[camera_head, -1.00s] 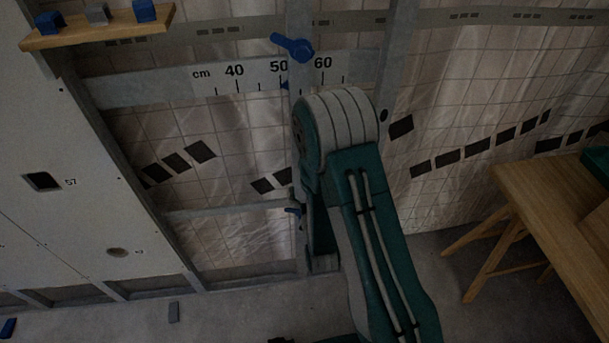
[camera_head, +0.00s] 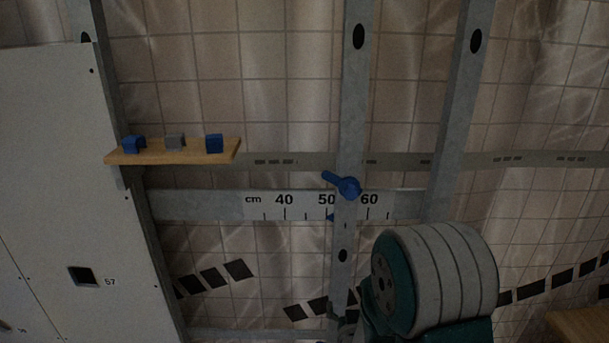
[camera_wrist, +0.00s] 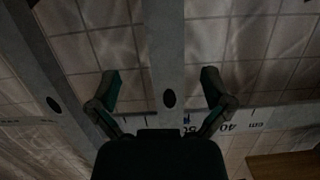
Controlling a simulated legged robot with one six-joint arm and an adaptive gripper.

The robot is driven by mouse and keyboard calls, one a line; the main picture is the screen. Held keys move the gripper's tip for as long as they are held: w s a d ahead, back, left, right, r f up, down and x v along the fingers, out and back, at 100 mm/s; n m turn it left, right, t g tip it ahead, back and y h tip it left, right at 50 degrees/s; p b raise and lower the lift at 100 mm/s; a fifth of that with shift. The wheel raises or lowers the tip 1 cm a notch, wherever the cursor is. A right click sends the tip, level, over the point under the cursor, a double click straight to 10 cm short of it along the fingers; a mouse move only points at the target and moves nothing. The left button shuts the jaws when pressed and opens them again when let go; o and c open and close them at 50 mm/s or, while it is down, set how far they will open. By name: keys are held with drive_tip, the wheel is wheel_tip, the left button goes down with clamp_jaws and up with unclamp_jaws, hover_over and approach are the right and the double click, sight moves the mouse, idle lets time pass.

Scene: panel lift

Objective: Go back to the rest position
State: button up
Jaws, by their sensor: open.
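My gripper (camera_wrist: 160,80) shows in the wrist view with its two fingers spread wide and nothing between them. A grey metal upright (camera_wrist: 165,50) passes behind the gap between the fingers; I cannot tell how far off it is. In the head view my arm rises at the lower right, and its rounded joint hides part of the wall. A blue clamp lever (camera_head: 342,185) sits on the upright (camera_head: 350,110), at the ruler rail (camera_head: 200,204) between the 50 and 60 marks.
A white panel (camera_head: 60,170) stands at the left. A second upright (camera_head: 461,110) stands to the right. A wooden table (camera_head: 580,323) shows at the lower right.

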drive_tip(key=s+d+r+g, duration=0.2)
drive_tip(key=s+r+g, duration=0.45)
drive_tip(key=r, duration=0.65)
drive_tip(key=s+d+r+g, duration=0.1)
drive_tip(key=s+r, duration=0.2)
drive_tip(key=s, duration=0.7)
drive_tip(key=s+d+r+g, duration=0.2)
drive_tip(key=s+r, duration=0.1)
drive_tip(key=s, duration=0.7)
drive_tip(key=shift+g, duration=0.25)
